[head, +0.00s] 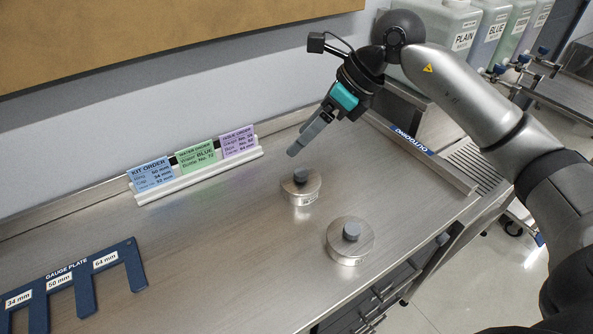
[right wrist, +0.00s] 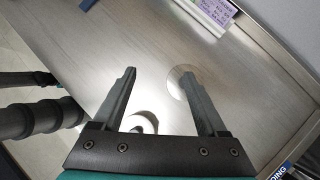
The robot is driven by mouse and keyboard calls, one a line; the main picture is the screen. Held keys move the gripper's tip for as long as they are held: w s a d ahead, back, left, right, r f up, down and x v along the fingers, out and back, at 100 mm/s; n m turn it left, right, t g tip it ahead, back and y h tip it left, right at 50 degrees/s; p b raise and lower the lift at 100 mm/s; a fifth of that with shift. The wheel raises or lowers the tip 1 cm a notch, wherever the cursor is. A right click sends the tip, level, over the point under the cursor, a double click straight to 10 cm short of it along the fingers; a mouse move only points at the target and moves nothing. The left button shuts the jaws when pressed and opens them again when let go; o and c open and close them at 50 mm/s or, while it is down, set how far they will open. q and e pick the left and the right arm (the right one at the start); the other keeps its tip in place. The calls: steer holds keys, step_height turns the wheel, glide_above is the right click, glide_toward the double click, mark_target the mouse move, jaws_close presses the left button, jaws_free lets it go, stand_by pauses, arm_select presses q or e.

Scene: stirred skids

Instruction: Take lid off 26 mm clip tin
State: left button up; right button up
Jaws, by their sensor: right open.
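Two round silver tins with dark grey knobs on their lids stand on the steel bench in the head view. One tin (head: 301,192) is farther back and the other tin (head: 351,250) is nearer, to its right. Both have their lids on. Small labels on their sides are too small to read, so I cannot tell which is the 26 mm clip tin. My right gripper (head: 296,151) is above and behind the farther tin, apart from it. Its two fingers are spread and empty in the right wrist view (right wrist: 158,73).
A rack (head: 200,177) with blue, green and purple order cards stands along the back. A blue gauge plate (head: 75,272) lies at the front left. An outgoing strip (head: 413,143) runs along the right edge. The bench between gauge plate and tins is clear.

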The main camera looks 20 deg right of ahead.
steer(key=d+h, duration=0.3)
steer(key=d, duration=0.3)
steer(key=b, duration=0.1)
glide_above(302, 171)
steer(key=s+d, duration=0.1)
steer(key=s, duration=0.1)
steer(key=shift+g, duration=0.3)
step_height(302, 171, down, 10)
steer(key=shift+d+r, duration=0.1)
steer(key=shift+r, duration=0.05)
steer(key=x, duration=0.4)
steer(key=shift+w+b, duration=0.2)
steer(key=shift+b, duration=0.1)
arm_select(q)
steer(key=shift+w+f, duration=0.3)
steer(key=shift+f, duration=0.55)
arm_select(e)
jaws_close()
